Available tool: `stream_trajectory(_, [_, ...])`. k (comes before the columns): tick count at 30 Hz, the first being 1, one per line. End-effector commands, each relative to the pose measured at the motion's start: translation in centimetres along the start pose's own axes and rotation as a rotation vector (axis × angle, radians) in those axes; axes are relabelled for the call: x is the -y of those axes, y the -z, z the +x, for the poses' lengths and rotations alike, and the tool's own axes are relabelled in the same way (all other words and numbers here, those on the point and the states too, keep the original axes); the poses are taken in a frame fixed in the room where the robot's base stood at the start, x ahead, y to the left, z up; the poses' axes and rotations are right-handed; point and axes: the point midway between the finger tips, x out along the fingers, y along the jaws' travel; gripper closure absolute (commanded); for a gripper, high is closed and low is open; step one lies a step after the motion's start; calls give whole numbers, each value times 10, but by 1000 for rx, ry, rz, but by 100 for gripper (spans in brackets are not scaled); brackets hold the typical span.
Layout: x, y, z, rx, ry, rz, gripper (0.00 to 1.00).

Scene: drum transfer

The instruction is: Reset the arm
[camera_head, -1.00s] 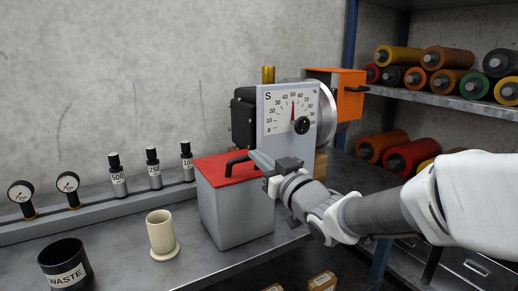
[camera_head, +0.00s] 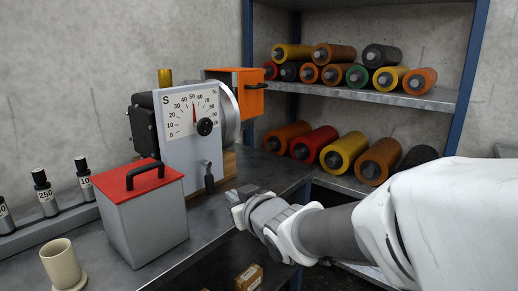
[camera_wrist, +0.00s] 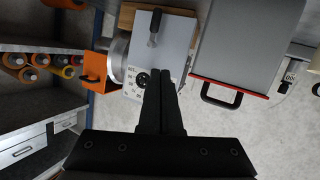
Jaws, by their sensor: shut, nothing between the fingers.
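My gripper (camera_head: 238,194) is at the end of my arm, low and right of the grey dial machine (camera_head: 190,125) in the head view. In the wrist view its two black fingers (camera_wrist: 162,78) are together with nothing between them. The machine, marked S, overlaps the fingertips in that view; I cannot tell how far away it is. The grey box with a red lid (camera_head: 145,210) stands on the bench left of my gripper, apart from it. Its black handle (camera_head: 146,172) is free.
A shelf rack (camera_head: 400,97) with several coloured drums stands at the back right. A cream cup (camera_head: 62,264) and several labelled weights (camera_head: 45,195) are on the bench at the left. An orange box (camera_head: 250,97) juts out behind the dial. Cardboard boxes (camera_head: 248,278) lie below the bench edge.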

Motion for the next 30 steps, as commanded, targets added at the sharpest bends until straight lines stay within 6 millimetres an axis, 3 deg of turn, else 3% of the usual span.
stream_trajectory(3, [-37,-18,-37,141,-128,18,100])
stream_trajectory(6, [-62,-38,-73,264,-218,56,100])
stream_trajectory(10, [-80,-65,-125,419,-304,135,100])
stream_trajectory(16, [-78,-106,-206,635,-359,291,100])
stream_trajectory(22, [-49,-139,-275,808,-323,449,100])
stream_trajectory(24, [-52,-114,-284,822,-318,453,100])
stream_trajectory(30, [-59,-67,-296,823,-319,451,100])
